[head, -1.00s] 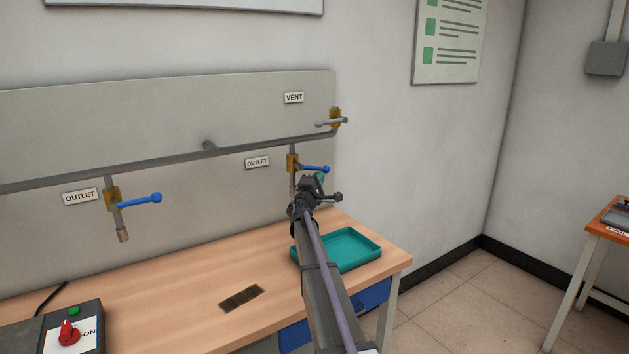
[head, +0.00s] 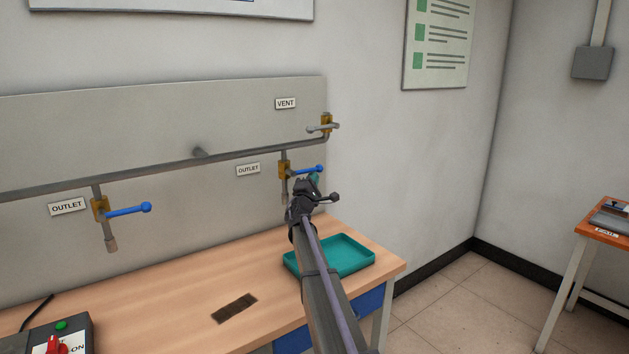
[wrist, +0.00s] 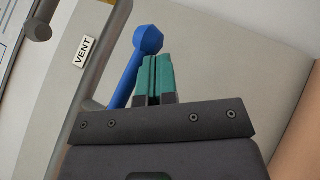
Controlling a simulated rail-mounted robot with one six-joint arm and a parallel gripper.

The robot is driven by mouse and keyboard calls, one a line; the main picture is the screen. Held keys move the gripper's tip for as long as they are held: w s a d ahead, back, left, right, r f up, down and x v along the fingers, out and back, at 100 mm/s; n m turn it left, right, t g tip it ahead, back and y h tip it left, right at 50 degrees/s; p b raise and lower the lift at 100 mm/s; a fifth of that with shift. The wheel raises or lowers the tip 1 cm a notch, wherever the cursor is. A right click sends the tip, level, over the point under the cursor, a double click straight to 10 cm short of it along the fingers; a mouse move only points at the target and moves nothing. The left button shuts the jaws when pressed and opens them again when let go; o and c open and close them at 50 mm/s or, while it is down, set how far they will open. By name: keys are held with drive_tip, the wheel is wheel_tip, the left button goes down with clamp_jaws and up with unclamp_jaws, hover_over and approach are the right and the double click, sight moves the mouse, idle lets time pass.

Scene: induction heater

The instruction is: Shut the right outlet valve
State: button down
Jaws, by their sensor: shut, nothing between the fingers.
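My gripper (head: 315,180) is just below and in front of the handle's ball end. In the wrist view the blue handle (wrist: 128,75) lies close beside my shut teal fingers (wrist: 155,75), on their left. Nothing is between the fingers. I cannot tell whether they touch the handle. The brass body is hidden in the wrist view.
The left outlet valve (head: 101,208) has a similar blue handle. A vent valve (head: 327,123) with a grey handle is above right, on the same pipe (head: 150,165). A teal tray (head: 355,250) lies on the wooden bench (head: 190,290) below my arm.

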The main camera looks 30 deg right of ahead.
drive_tip(key=b+v, duration=0.4)
drive_tip(key=v, duration=0.7)
drive_tip(key=shift+b, duration=0.3)
drive_tip(key=shift+d, duration=0.1)
